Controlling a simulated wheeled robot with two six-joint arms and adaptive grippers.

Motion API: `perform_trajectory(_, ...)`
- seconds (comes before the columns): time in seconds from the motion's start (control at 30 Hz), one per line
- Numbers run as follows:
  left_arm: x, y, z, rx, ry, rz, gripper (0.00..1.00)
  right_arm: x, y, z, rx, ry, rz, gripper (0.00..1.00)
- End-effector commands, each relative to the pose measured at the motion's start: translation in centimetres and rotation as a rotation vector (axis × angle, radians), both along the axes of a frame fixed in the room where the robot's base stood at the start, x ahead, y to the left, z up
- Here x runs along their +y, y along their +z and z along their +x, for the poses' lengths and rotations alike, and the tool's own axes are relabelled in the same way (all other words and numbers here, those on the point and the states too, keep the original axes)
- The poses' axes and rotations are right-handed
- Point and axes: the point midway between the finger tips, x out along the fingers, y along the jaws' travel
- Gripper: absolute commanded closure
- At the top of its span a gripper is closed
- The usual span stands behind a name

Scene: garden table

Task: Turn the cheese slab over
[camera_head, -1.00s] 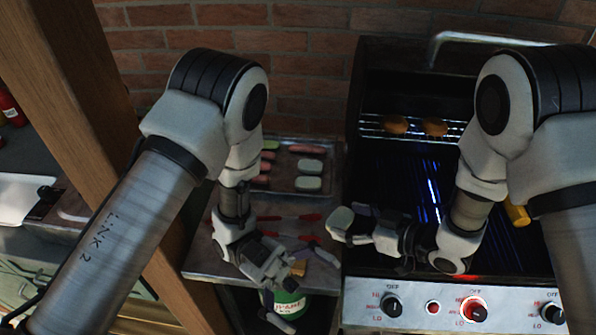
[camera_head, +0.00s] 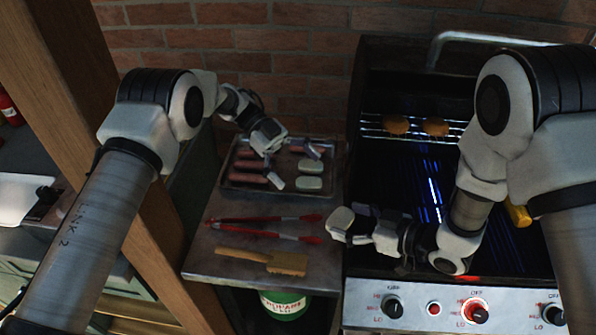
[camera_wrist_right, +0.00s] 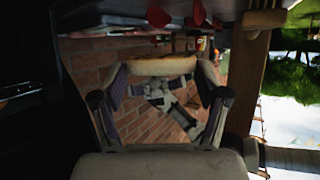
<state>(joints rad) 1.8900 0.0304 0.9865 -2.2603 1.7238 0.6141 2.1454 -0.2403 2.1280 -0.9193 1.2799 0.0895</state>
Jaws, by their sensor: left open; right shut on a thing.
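A pale slab, seemingly the cheese slab (camera_head: 340,222), is at the tip of my right gripper (camera_head: 352,228), at the left edge of the grill. In the right wrist view the slab (camera_wrist_right: 162,66) is cream-coloured, with its edge facing the camera between the two fingers of my right gripper (camera_wrist_right: 164,80). The gripper is shut on it. My left gripper (camera_head: 294,167) is open above the metal tray, its fingers spread over the food. Two more pale slabs (camera_head: 309,183) lie in the tray, close to its right finger.
The tray (camera_head: 250,189) also holds several pink sausages (camera_head: 249,178).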

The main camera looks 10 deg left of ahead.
Motion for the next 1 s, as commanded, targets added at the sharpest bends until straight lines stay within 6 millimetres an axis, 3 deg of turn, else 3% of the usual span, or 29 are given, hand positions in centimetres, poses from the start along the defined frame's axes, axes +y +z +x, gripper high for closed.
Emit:
perform_trajectory(0.27,-1.3,-1.9,-0.6,0.101,0.072,0.048,0.0,0.0,0.0,0.0,0.0,0.0,0.0,0.6)
perform_trajectory(0.7,-8.5,-5.3,-4.9,0.098,0.071,0.047,0.0,0.0,0.0,0.0,0.0,0.0,0.0,0.6)
perform_trajectory(1.0,-9.5,-5.8,-5.4,0.096,0.073,0.047,0.0,0.0,0.0,0.0,0.0,0.0,0.0,0.6)
